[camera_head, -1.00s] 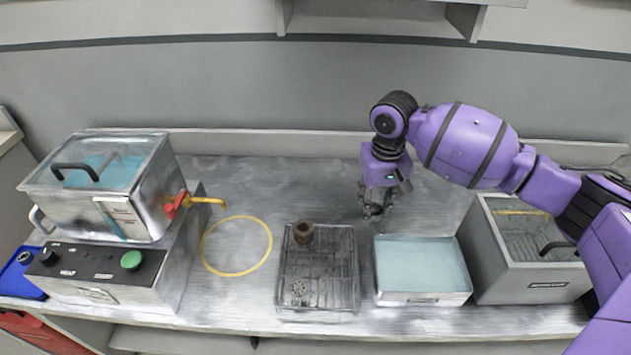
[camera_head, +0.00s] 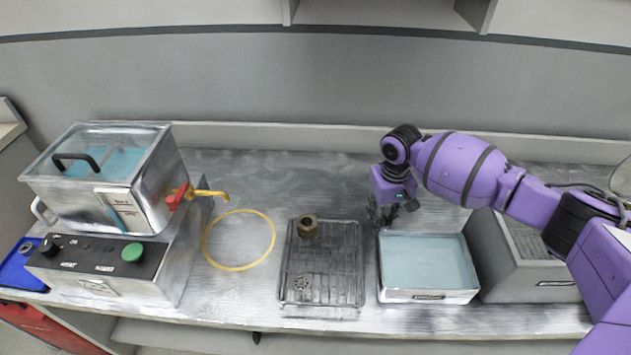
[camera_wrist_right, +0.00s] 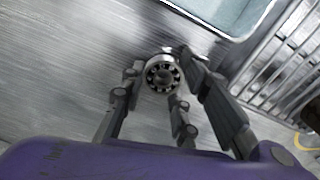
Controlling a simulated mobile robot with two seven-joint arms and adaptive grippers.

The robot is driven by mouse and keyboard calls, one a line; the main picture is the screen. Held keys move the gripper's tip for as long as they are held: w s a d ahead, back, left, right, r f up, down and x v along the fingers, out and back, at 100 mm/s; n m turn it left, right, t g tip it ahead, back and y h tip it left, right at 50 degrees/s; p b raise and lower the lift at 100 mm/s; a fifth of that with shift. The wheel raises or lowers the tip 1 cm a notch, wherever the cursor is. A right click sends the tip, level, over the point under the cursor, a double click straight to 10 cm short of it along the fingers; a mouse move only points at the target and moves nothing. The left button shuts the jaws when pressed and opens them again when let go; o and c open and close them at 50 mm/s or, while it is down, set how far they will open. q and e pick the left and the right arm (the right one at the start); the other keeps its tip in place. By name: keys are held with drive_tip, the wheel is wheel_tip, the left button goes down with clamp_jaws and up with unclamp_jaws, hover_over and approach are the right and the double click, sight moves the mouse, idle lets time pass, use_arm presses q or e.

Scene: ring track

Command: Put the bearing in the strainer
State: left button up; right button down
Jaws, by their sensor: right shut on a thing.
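My right gripper (camera_head: 380,214) is just behind the blue-filled tray, low over the bench. In the right wrist view its fingers (camera_wrist_right: 165,95) are shut on the bearing (camera_wrist_right: 162,75), a small silver ring with dark gaps between its balls. In the head view the bearing is hidden or too small to make out. No thing is clearly marked as the strainer; a wire rack (camera_head: 343,272) on the bench holds a brown nut-like part (camera_head: 307,227) and a small round silver part (camera_head: 301,283). My left gripper is out of view.
The blue-filled tray (camera_head: 428,296) stands right of the rack. A grey box (camera_head: 530,288) is beside it, partly behind my arm. A steel tank (camera_head: 150,205) with a yellow tap (camera_head: 210,194) stands left, near a yellow ring (camera_head: 238,267). The bench behind the rack is clear.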

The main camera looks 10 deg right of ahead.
drive_tip(key=shift+f, duration=0.3)
drive_tip(key=c, duration=1.4)
unclamp_jaws()
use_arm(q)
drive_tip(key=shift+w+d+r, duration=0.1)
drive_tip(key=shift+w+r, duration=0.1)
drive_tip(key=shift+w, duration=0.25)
use_arm(e)
drive_tip(key=shift+o, duration=0.2)
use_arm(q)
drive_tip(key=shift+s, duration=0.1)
